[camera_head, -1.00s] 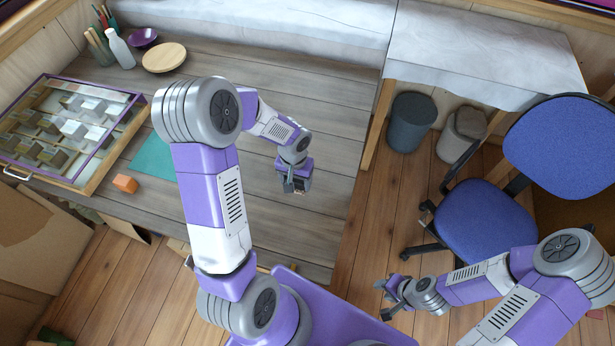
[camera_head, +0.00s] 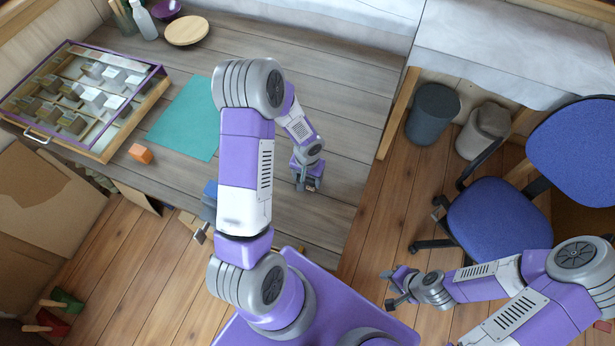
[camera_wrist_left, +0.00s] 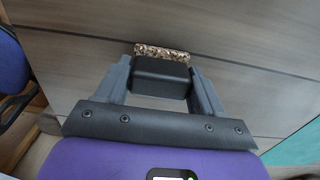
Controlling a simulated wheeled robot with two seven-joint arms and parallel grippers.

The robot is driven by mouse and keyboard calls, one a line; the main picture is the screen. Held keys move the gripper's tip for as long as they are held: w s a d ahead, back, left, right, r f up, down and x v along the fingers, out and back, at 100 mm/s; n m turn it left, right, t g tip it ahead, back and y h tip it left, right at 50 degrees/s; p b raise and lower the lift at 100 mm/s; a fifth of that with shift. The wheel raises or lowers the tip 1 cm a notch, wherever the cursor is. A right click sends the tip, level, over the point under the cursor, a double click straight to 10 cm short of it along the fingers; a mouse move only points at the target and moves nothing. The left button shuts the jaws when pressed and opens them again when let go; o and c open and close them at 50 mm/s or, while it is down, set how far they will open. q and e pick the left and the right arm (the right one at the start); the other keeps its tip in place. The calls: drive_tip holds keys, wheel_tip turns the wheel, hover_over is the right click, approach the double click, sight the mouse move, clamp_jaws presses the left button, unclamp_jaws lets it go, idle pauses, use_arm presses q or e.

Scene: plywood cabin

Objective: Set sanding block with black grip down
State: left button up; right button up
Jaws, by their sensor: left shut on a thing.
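My left gripper (camera_head: 307,186) is over the right part of the grey wooden workbench (camera_head: 340,120), close to its front right. In the left wrist view its fingers are shut on the sanding block (camera_wrist_left: 160,76), a black grip with a speckled brown layer on its far side. In the head view the block is mostly hidden by the gripper. I cannot tell whether the block touches the bench top. My right gripper (camera_head: 388,288) is open and empty over the floor, right of the bench.
A teal mat (camera_head: 190,118), an orange block (camera_head: 140,153) and a glass-topped case (camera_head: 85,95) lie on the bench's left. A blue chair (camera_head: 490,225) stands at right. Bench top around my left gripper is clear.

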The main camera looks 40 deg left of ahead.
use_arm(q)
drive_tip(key=shift+f, duration=0.2)
drive_tip(key=o, duration=1)
drive_tip(key=shift+r, duration=0.1)
drive_tip(key=shift+r, duration=0.1)
drive_tip(key=shift+r, duration=0.3)
wheel_tip(320, 180, up, 12)
drive_tip(key=p, duration=0.2)
drive_tip(key=shift+f, duration=0.25)
